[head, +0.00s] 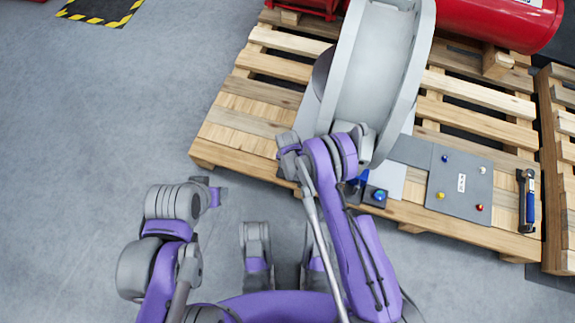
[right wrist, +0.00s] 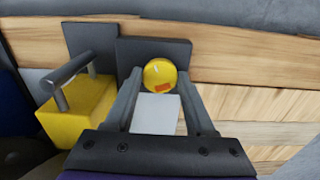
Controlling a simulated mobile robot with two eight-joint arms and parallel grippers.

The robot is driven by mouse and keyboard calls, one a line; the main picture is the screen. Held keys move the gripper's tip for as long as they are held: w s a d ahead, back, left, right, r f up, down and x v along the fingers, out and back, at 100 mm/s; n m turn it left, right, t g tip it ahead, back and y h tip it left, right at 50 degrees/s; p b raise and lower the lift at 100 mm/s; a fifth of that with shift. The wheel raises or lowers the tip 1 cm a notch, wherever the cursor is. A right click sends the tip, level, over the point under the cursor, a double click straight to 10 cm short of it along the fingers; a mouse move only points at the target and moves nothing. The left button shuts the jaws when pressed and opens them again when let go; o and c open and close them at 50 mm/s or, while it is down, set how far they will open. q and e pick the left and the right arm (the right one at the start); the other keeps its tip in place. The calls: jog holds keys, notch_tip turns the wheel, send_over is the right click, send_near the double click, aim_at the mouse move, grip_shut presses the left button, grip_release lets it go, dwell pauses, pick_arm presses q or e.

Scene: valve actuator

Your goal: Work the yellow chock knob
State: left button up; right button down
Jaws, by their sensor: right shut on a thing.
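In the right wrist view a round yellow knob (right wrist: 158,73) with a red-orange mark sits in front of a dark plate (right wrist: 152,48). My right gripper (right wrist: 160,78) is shut on the knob, with one finger on each side of it. In the head view my right arm reaches up to the pallet's front edge, and its links hide this knob and the fingers. My left arm is folded at the lower left of the head view; its gripper fingers do not show.
A yellow block (right wrist: 78,108) with a grey bar handle stands left of my right gripper. On the pallet (head: 240,115) are a large grey curved body (head: 365,70), a blue knob (head: 379,195), a panel (head: 460,182) with small coloured knobs, and a blue-handled tool (head: 529,205).

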jog(key=shift+m, duration=1)
jog(key=shift+c, duration=1.2)
grip_release()
notch_tip(320, 180, up, 11)
jog(key=p, duration=0.2)
jog(key=shift+p, duration=0.4)
jog(key=shift+f, duration=0.1)
